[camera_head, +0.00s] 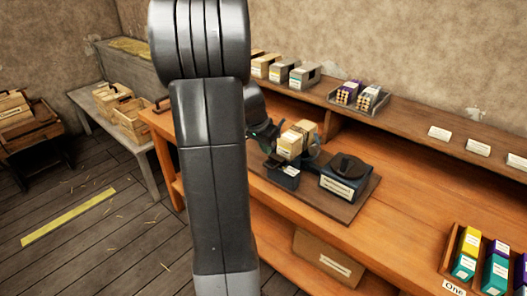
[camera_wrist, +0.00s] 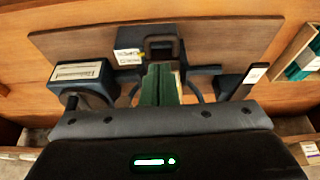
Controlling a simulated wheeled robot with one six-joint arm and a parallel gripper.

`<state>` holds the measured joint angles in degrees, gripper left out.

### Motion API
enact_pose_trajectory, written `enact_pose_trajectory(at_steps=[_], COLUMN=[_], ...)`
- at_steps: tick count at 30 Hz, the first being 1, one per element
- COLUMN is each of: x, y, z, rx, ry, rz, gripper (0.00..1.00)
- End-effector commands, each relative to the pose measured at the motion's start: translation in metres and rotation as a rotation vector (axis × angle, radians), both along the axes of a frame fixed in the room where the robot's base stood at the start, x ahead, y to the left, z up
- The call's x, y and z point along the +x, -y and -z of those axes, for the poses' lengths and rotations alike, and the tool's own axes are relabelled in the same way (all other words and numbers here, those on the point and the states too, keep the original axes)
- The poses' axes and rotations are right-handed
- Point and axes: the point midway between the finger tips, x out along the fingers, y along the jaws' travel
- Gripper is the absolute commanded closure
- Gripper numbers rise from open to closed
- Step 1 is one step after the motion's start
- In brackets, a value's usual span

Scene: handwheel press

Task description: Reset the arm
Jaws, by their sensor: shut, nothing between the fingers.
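My arm rises large in the middle of the head view and hides part of the bench. My gripper (camera_head: 266,131) shows behind it, at the left of the press station on the bench. In the wrist view the green fingers of my gripper (camera_wrist: 160,80) are together and empty, pointing at the dark press frame. A cardboard box (camera_head: 295,139) with a label sits upon the dark press in the head view. To its right is a dark labelled unit (camera_head: 344,178) with a round black top. The fingertips' exact distance from the press is unclear.
The press stands on a brown board (camera_head: 340,208) on the orange workbench (camera_head: 420,215). A tray of coloured boxes (camera_head: 480,262) is at front right.

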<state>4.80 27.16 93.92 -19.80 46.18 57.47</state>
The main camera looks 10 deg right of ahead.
Motion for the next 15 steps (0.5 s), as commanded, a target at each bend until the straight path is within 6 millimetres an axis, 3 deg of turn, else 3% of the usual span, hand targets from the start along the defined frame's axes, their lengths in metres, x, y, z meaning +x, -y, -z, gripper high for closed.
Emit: enact_pose_trajectory(at_steps=[1,4,15], x=[-0.001,-0.003,-0.004], y=[0.001,0.003,0.004], z=[-0.013,-0.023,-0.025], rx=[0.000,0.000,0.001], ry=[0.002,0.000,-0.001], rz=[0.001,0.001,0.000], gripper=[1.00,1.00,1.00])
